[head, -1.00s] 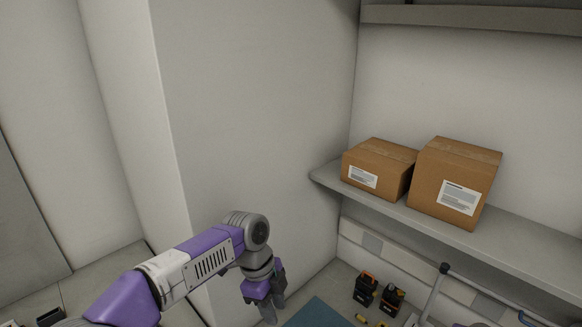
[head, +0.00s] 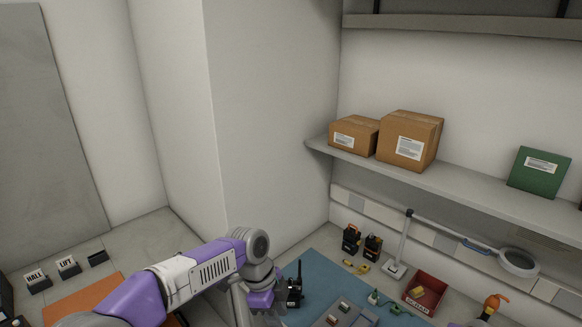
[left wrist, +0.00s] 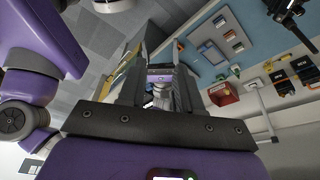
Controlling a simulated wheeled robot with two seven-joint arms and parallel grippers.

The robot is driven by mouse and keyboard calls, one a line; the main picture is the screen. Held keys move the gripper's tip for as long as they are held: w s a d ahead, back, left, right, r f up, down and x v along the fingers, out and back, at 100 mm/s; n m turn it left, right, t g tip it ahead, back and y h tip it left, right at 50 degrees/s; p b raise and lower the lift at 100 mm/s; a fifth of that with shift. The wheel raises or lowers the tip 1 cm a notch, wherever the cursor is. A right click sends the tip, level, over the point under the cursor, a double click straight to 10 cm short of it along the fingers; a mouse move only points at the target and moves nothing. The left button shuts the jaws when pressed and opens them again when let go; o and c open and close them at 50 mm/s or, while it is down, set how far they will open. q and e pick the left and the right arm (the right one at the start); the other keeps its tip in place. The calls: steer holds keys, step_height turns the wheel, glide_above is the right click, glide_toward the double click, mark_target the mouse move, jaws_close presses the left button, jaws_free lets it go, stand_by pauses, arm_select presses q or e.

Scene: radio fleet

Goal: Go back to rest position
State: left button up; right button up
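My left arm comes in from the left in the head view, with its purple and grey links bent down at the wrist. My left gripper (head: 262,306) hangs low over the near edge of the blue mat (head: 316,268), partly hidden by the wrist. In the left wrist view its two fingers (left wrist: 158,85) stand apart with a gap between them and nothing held. A black handheld radio (head: 294,291) with an antenna stands on the mat just right of the gripper. It also shows in the left wrist view (left wrist: 289,14). My right gripper is not in view.
An orange mat (head: 88,300) lies left, near black holders labelled HALL (head: 37,281) and LIFT (head: 68,266). A red bin (head: 425,291), a lamp with a round head (head: 518,262) and black devices (head: 352,240) stand right. Cardboard boxes (head: 409,140) sit on the shelf.

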arm_select(q)
steer(key=w+f+n+b, duration=0.1)
steer(key=w+f+n, duration=0.15)
steer(key=f, duration=0.65)
steer(key=s+a+f+n+h+b, duration=0.1)
steer(key=s+f+n+b, duration=0.2)
steer(key=f, duration=0.6)
steer(key=s+f+n+h+b, duration=0.15)
steer(key=f+n, duration=0.35)
steer(key=f, duration=0.5)
steer(key=s+a+f+n+b, duration=0.2)
steer(key=s+f+n, duration=0.4)
steer(key=s+f, duration=0.1)
steer(key=s+a+f+n+t+y+b, duration=0.1)
steer(key=s+a+f+n+b, duration=0.1)
steer(key=s+f+n, duration=0.5)
step_height(320, 180, down, 3)
steer(key=shift+s+a, duration=0.55)
steer(key=shift+a, duration=0.2)
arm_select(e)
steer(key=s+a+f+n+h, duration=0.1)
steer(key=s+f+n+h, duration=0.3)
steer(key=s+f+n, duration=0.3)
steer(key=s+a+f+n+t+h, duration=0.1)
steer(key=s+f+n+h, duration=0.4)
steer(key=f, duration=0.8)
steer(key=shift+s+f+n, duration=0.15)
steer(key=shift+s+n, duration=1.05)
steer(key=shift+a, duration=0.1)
